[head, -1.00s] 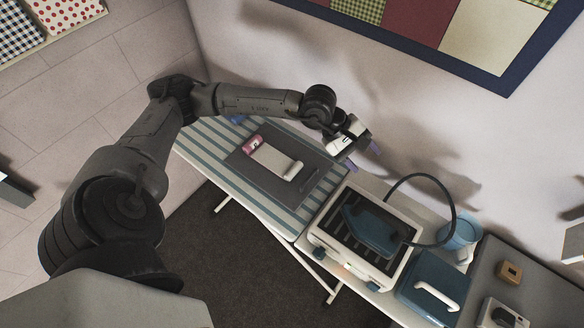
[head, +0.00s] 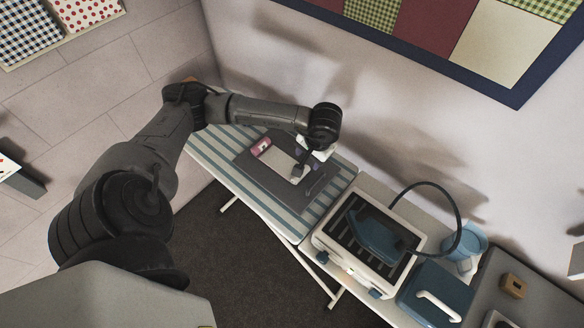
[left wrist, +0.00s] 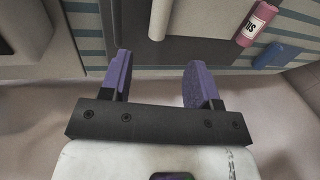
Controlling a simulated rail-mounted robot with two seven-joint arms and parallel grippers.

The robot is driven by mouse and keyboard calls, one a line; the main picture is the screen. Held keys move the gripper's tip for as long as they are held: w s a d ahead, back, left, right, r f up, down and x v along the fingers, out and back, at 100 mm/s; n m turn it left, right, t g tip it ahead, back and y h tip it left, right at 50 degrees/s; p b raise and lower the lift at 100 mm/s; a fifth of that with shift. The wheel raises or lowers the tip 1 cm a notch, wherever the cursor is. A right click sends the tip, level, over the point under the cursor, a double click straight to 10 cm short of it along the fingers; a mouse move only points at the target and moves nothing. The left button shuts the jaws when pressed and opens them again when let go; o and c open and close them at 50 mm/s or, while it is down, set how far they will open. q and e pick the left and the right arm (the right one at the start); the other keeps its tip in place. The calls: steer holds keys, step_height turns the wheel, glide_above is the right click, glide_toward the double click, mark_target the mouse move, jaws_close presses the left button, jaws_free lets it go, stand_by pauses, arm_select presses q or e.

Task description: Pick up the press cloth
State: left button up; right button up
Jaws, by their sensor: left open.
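The press cloth (head: 278,160) is a pale cream piece lying on a dark grey mat (head: 264,180) on the striped ironing board. It has a thicker, rolled-looking edge (left wrist: 158,20), which shows at the top of the left wrist view. My left gripper (head: 303,162) is over the right end of the cloth and hides part of it in the head view. In the left wrist view its two purple fingers (left wrist: 157,72) are spread wide with nothing between them. The cloth lies beyond the fingertips, apart from them. My right gripper is not in view.
A pink labelled cylinder (head: 262,148) lies at the cloth's left end. A blue item (left wrist: 277,56) is beside it on the board (head: 215,145). An iron (head: 375,235) on a station, a blue box (head: 436,285) and a blue cup (head: 466,240) stand to the right.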

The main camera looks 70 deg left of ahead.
arm_select(q)
steer(key=f, duration=0.4)
steer(key=shift+s+a+f, duration=0.15)
steer(key=shift+s+a, duration=0.05)
steer(key=shift+a, duration=0.15)
steer(key=shift+a+f+p, duration=0.15)
steer(key=shift+f+p, duration=0.35)
steer(key=shift+p, duration=0.15)
steer(key=f, duration=0.2)
steer(key=f+p, duration=0.1)
steer(key=shift+a+f, duration=0.1)
steer(key=shift+a, duration=0.15)
steer(key=shift+a+f, duration=0.1)
steer(key=shift+f, duration=0.35)
steer(key=shift+c, duration=0.3)
steer(key=c, duration=0.9)
